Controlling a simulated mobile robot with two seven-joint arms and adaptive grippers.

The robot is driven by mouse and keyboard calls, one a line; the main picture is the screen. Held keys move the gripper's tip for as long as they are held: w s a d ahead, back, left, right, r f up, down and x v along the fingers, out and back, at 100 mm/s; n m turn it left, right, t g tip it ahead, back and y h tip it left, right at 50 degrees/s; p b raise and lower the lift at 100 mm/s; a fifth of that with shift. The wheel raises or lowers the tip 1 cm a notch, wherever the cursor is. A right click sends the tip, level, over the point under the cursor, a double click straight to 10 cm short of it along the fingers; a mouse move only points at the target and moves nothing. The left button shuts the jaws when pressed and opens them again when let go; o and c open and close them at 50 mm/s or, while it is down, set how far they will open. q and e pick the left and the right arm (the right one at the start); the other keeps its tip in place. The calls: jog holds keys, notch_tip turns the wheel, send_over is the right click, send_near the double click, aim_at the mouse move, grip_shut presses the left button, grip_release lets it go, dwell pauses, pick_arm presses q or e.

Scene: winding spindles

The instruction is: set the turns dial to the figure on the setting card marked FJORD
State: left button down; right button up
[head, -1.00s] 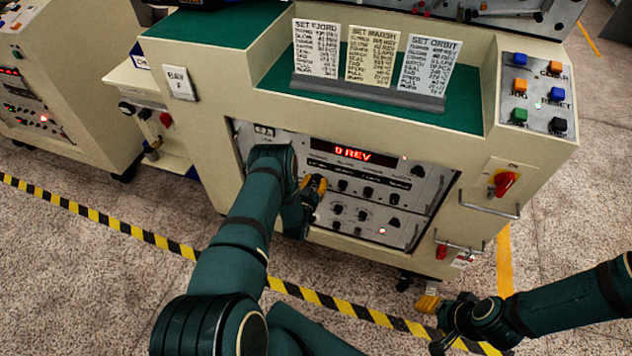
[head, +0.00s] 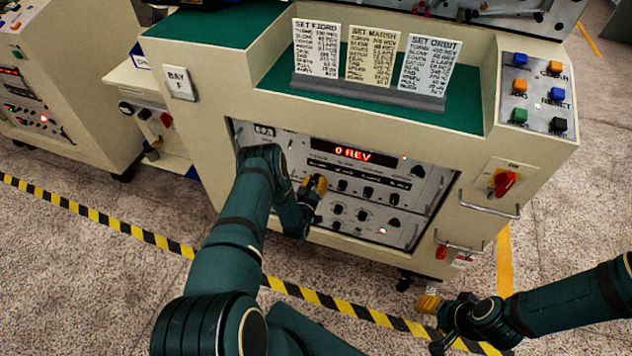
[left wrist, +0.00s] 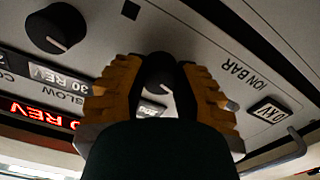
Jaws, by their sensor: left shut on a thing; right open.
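The setting card marked FJORD (head: 317,48) stands leftmost of three cards in a grey holder; its first line seems to be a turns figure, too small to read surely. The control panel's red display (head: 354,154) reads 0 REV. My left gripper (head: 316,185) is at the left part of the panel. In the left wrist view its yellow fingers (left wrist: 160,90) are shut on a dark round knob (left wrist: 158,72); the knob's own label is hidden. My right gripper (head: 428,318) is open and empty, low over the floor in front of the cabinet.
The MARSH card (head: 373,56) and ORBIT card (head: 427,66) stand beside the FJORD card. Another black knob (left wrist: 55,28) is near my left fingers. A button plate (head: 538,95) and a red switch (head: 503,183) are at the right. Handles project from the cabinet front.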

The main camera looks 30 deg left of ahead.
pick_arm(q)
jog(key=c, duration=0.6)
grip_release()
jog(key=shift+r, duration=0.1)
jog(key=shift+s, duration=0.1)
jog(key=v, duration=1.1)
jog(key=shift+s, duration=0.4)
jog(key=shift+d, duration=0.1)
